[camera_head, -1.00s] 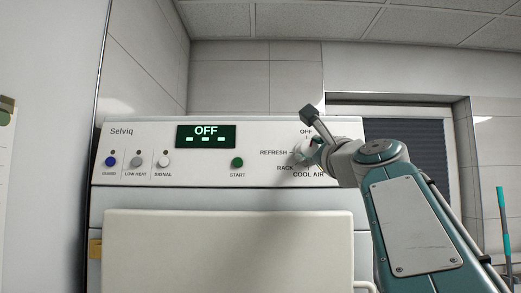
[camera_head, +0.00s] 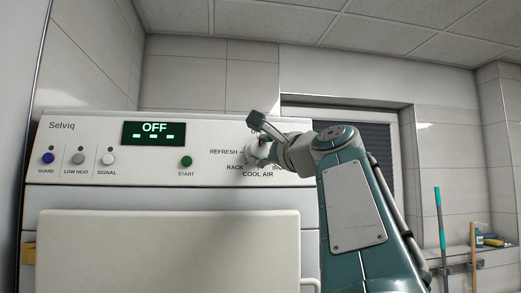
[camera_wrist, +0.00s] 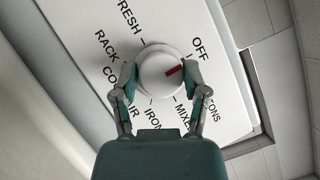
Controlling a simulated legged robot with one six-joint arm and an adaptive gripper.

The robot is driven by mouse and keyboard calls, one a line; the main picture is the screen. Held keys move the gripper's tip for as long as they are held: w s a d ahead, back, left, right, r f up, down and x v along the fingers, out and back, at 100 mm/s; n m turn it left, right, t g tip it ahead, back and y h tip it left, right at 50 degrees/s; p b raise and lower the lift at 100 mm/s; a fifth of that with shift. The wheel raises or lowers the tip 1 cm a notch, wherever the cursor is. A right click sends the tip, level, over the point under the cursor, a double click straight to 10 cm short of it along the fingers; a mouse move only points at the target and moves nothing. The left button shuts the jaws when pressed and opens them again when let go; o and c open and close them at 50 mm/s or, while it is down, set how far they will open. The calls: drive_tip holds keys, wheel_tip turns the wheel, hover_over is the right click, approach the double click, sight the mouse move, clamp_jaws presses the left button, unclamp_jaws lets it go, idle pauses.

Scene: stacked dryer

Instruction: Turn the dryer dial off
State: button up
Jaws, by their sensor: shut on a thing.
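The white round dial (camera_wrist: 155,75) with a red pointer mark sits on the dryer's panel. In the wrist view the red mark points right, toward the right fingertip and a little below the OFF label (camera_wrist: 200,48). My gripper (camera_wrist: 160,76) has one fingertip on each side of the dial and is shut on it. In the head view my gripper (camera_head: 262,152) is at the dial, which it partly covers, and the OFF label there is hidden. The green display (camera_head: 154,133) on the dryer (camera_head: 75,190) reads OFF with dashes.
A green START button (camera_head: 187,161) and blue, grey and white buttons lie left on the panel. A large pale door panel (camera_head: 165,250) is below. A dark shuttered window and a rack with long-handled tools (camera_head: 439,230) are at right.

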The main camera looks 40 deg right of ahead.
drive_tip(key=shift+w+d+f, duration=0.15)
drive_tip(key=shift+w+f, duration=0.05)
drive_tip(key=shift+f, duration=0.1)
drive_tip(key=o, duration=1.2)
drive_tip(key=shift+w, duration=0.15)
drive_tip(key=shift+c, duration=0.2)
drive_tip(key=shift+r, duration=0.1)
drive_tip(key=shift+r, duration=0.1)
drive_tip(key=shift+s, duration=0.35)
drive_tip(key=s+a+f, duration=0.1)
drive_tip(key=s+f, duration=0.1)
drive_tip(key=s, duration=0.9)
drive_tip(key=shift+s, duration=0.15)
